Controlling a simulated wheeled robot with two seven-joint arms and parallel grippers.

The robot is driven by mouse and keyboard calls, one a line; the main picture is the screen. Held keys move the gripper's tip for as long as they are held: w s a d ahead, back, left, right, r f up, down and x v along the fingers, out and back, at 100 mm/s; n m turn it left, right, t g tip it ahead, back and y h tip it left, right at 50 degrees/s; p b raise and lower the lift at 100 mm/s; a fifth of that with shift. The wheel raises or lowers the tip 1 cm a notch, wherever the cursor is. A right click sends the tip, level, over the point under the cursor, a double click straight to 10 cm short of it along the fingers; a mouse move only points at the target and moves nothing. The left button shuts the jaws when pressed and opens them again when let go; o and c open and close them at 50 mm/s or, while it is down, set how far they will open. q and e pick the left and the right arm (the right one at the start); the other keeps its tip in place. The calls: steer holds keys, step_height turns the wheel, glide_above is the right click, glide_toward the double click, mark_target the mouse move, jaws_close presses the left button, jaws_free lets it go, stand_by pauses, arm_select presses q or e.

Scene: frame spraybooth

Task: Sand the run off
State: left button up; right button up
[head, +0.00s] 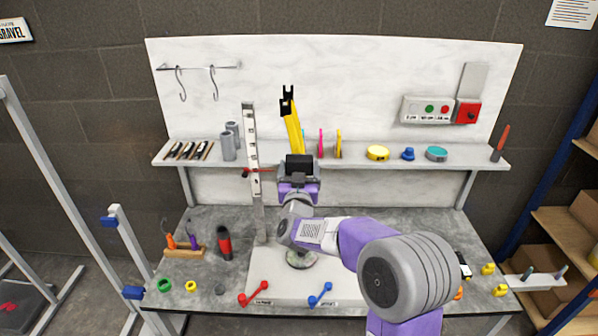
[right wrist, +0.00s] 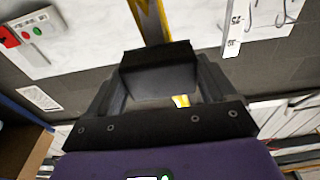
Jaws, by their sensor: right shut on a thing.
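My right gripper (head: 298,168) is raised in front of the back shelf. It is shut on a black block (right wrist: 158,68), which sits between its fingers in the right wrist view. A yellow bar-shaped part (head: 294,130) with a black forked top rises just behind the block. It also shows beyond the block in the right wrist view (right wrist: 150,20). I cannot tell whether block and bar touch. The bar's lower end is hidden by my gripper, and I cannot make out a paint run. My left gripper is not in view.
A marked upright post (head: 252,160) stands close left of my gripper. A shelf (head: 370,158) behind holds tape rolls and small tools. A red-and-black tool (head: 224,243), a red tool (head: 254,294) and a blue tool (head: 321,294) are on the bench (head: 205,225). A button box (head: 428,109) is at right.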

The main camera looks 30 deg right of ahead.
mark_target(299, 161)
steer(key=shift+r+p, duration=1.4)
steer(key=shift+r, duration=0.55)
step_height(299, 161, down, 15)
steer(key=b, duration=1.1)
steer(key=shift+s, duration=0.1)
steer(key=shift+r+v, duration=0.2)
steer(key=shift+v, duration=1.25)
steer(key=shift+r+v, duration=0.25)
steer(key=shift+v, duration=1.2)
steer(key=shift+a, duration=0.1)
steer(key=shift+v, duration=1.45)
steer(key=shift+r, duration=0.2)
